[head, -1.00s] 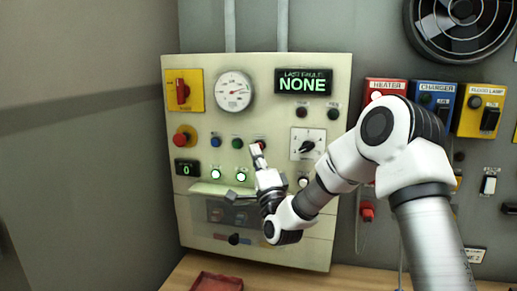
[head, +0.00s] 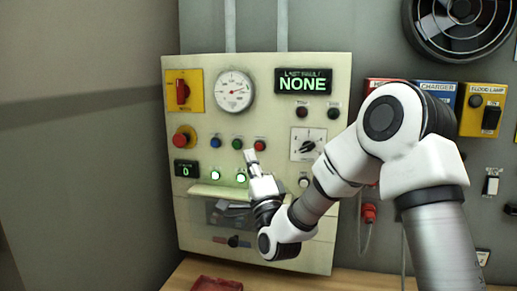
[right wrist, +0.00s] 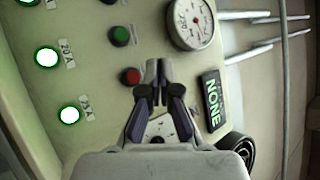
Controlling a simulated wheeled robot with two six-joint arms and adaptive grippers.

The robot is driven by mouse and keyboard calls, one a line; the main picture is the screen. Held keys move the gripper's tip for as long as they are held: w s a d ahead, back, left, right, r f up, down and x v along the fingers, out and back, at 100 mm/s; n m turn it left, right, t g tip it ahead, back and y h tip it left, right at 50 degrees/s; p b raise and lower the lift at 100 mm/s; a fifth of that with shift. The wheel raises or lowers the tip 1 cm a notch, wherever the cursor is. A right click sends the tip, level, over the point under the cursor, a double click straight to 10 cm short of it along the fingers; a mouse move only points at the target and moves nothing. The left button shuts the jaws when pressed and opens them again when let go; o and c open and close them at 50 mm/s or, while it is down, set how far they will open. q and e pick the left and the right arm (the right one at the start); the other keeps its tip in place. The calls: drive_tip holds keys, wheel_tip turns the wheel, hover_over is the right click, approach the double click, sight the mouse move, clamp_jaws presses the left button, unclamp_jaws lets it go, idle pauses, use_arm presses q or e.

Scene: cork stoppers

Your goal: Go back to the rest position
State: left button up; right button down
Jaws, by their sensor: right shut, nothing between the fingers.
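My right gripper (head: 251,156) is shut and empty in front of the cream control panel (head: 265,120). In the head view its tips point up, just left of the red button (head: 260,145) and above the lit green-ringed button (head: 241,178). In the right wrist view the closed fingertips (right wrist: 156,66) show beside the red button (right wrist: 131,76), with the gauge (right wrist: 190,22) and the display reading NONE (right wrist: 213,99) near them. I cannot tell whether the tips touch the panel. My left gripper is not in view.
The panel carries a yellow rotary switch (head: 182,91), a red mushroom button (head: 181,140) and a selector knob (head: 308,146). A clear-fronted compartment (head: 216,212) sits low on it. A red tray (head: 216,284) lies on the wooden bench. A fan (head: 461,25) is at upper right.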

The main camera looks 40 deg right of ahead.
idle(0.3)
drive_tip(key=s+a+f+n+g+y, duration=0.1)
drive_tip(key=a+f+n+g+y, duration=0.1)
drive_tip(key=f, duration=1)
drive_tip(key=s+a+f+n+g+y, duration=0.1)
drive_tip(key=a+f+n+g, duration=0.1)
drive_tip(key=f, duration=1.1)
drive_tip(key=s+a+f+n+g+y, duration=0.2)
drive_tip(key=a+f+g, duration=0.2)
drive_tip(key=f, duration=0.9)
drive_tip(key=shift+a+g+y, duration=0.2)
drive_tip(key=shift+g+y, duration=0.1)
drive_tip(key=shift+g, duration=0.2)
drive_tip(key=s+a+f+n+g+y, duration=0.1)
drive_tip(key=s+a+f+n+g, duration=0.2)
drive_tip(key=s+f, duration=0.5)
drive_tip(key=s+a+f+n+g, duration=0.15)
drive_tip(key=s+f+g, duration=0.25)
drive_tip(key=s+f, duration=0.4)
drive_tip(key=s+f+n+g, duration=0.3)
drive_tip(key=s+n+g, duration=0.4)
drive_tip(key=s, duration=0.9)
drive_tip(key=shift+f+n+g, duration=0.2)
drive_tip(key=shift+n+g, duration=0.2)
drive_tip(key=shift+n, duration=0.45)
